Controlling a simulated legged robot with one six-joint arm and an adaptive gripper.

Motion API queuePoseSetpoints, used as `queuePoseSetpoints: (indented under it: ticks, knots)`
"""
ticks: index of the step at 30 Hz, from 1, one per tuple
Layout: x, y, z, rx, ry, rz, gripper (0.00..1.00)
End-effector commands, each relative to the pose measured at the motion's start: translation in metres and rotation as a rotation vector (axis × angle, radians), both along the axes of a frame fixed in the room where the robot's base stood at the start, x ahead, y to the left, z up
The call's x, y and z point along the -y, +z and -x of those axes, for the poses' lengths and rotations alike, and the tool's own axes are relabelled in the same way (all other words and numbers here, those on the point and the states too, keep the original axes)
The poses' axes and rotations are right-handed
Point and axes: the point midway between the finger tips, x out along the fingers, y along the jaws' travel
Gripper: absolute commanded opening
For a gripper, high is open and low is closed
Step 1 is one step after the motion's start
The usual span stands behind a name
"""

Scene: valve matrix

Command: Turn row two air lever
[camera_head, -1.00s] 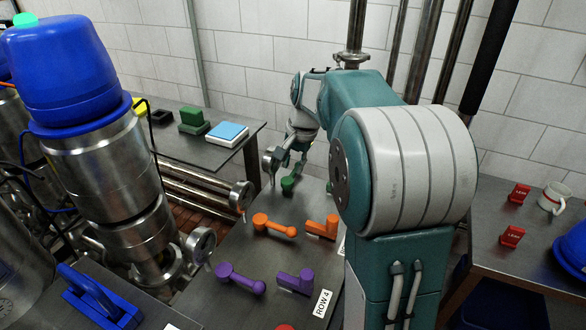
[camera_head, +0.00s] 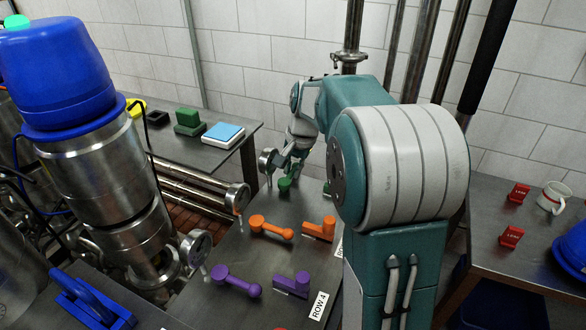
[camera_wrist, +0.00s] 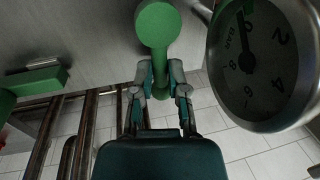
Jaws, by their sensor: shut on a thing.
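A green lever has a round hub (camera_wrist: 156,22) at the top of the wrist view, with its arm running down between my fingers. My gripper (camera_wrist: 159,75) is shut on the arm near its lower end, with one finger on each side. In the head view the green hub (camera_head: 285,184) shows just below my gripper (camera_head: 287,167), where the fingers are small and partly hidden. A second green handle (camera_wrist: 35,82) is at the left of the wrist view. Its counterpart (camera_head: 327,187) shows partly beside my arm in the head view.
A pressure gauge (camera_wrist: 262,60) stands close right of my gripper. Orange levers (camera_head: 270,227) and purple levers (camera_head: 237,281) sit nearer on the panel, with a ROW 4 label (camera_head: 318,305). A large blue-capped steel vessel (camera_head: 90,190) is at left.

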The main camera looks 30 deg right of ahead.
Motion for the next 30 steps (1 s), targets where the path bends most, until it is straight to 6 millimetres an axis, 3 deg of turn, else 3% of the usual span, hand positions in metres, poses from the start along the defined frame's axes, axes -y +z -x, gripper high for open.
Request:
queuePoseSetpoints:
  ticks: [11, 30]
  knots:
    - [-0.002, -0.001, 0.007, -0.012, -0.118, -0.007, 0.0]
    - [-0.001, -0.002, 0.027, -0.014, -0.696, -0.004, 0.0]
